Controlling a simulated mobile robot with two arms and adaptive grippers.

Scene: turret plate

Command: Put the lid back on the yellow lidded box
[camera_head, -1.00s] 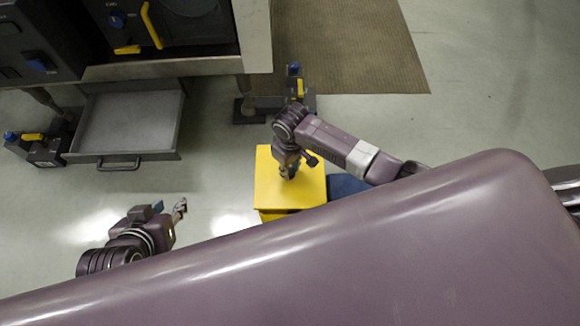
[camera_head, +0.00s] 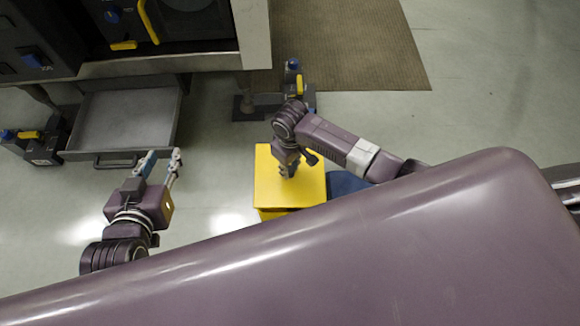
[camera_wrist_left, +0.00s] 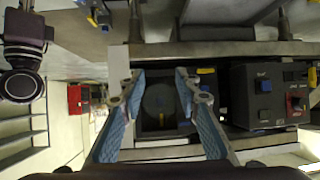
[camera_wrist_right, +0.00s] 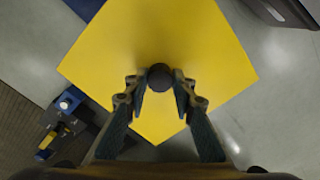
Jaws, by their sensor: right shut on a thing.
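The yellow lid (camera_head: 270,188) is a flat square on top of the yellow box (camera_head: 268,214), whose side shows just below it in the head view. In the right wrist view the lid (camera_wrist_right: 200,50) fills the middle, with a dark round knob (camera_wrist_right: 159,77) on it. My right gripper (camera_wrist_right: 159,88) points down at the lid and is shut on the knob. It also shows over the lid in the head view (camera_head: 289,172). My left gripper (camera_head: 164,160) is open and empty, left of the box. In the left wrist view its fingers (camera_wrist_left: 158,82) stand apart. Whether the lid is fully seated is unclear.
An open grey drawer (camera_head: 125,125) sticks out at the left, close to my left gripper. A dark machine (camera_head: 180,30) stands at the back. A brown mat (camera_head: 350,45) lies on the floor. A blue object (camera_head: 345,184) is right of the box.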

